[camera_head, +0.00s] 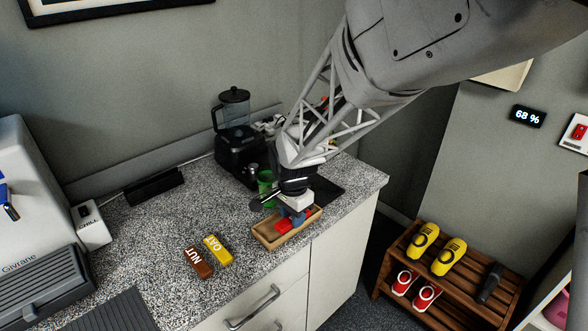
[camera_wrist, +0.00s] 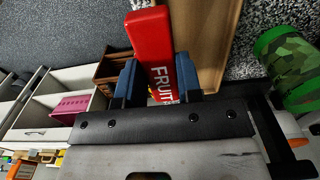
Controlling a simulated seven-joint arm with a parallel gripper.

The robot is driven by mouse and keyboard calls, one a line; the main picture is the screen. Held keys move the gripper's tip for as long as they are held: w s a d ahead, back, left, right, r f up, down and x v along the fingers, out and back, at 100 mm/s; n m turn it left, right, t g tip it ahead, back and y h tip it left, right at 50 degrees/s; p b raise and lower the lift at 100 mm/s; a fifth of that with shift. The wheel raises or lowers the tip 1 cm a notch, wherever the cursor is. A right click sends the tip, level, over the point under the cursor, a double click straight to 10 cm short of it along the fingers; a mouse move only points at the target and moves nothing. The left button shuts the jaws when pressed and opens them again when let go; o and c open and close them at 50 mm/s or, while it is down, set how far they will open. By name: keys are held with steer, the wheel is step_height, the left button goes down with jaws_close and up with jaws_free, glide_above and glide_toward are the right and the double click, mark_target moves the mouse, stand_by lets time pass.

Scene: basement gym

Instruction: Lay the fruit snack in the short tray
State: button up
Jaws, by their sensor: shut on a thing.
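The fruit snack is a red bar with white lettering (camera_wrist: 147,35), held between the blue fingers of my gripper (camera_wrist: 156,76) in the wrist view. In the head view the red bar (camera_head: 284,226) shows at my gripper (camera_head: 293,216), over or inside the short tray. The short tray (camera_head: 266,240) is a low wooden box on the counter near its front edge. Its bare wood floor (camera_wrist: 208,40) shows to the right of the bar in the wrist view. I cannot tell whether the bar touches the tray. My gripper hides part of the tray.
A brown NUT bar (camera_head: 198,263) and a yellow OAT bar (camera_head: 217,250) lie on the counter left of the tray. A green camouflage cup (camera_wrist: 292,68) stands close behind the tray. A blender (camera_head: 235,130) stands farther back. The counter's middle is clear.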

steer(key=shift+w+a+f, duration=0.1)
steer(key=shift+w+a, duration=0.15)
steer(key=shift+w, duration=0.5)
steer(key=shift+w+a+f, duration=0.1)
steer(key=shift+w+a, duration=0.2)
steer(key=shift+w, duration=0.45)
steer(key=shift+w+a, duration=0.25)
steer(key=shift+w, duration=0.5)
steer(key=shift+f, duration=1.75)
steer(key=shift+f, duration=0.1)
steer(key=o, duration=0.6)
steer(key=shift+o, duration=0.2)
step_height(320, 180, up, 12)
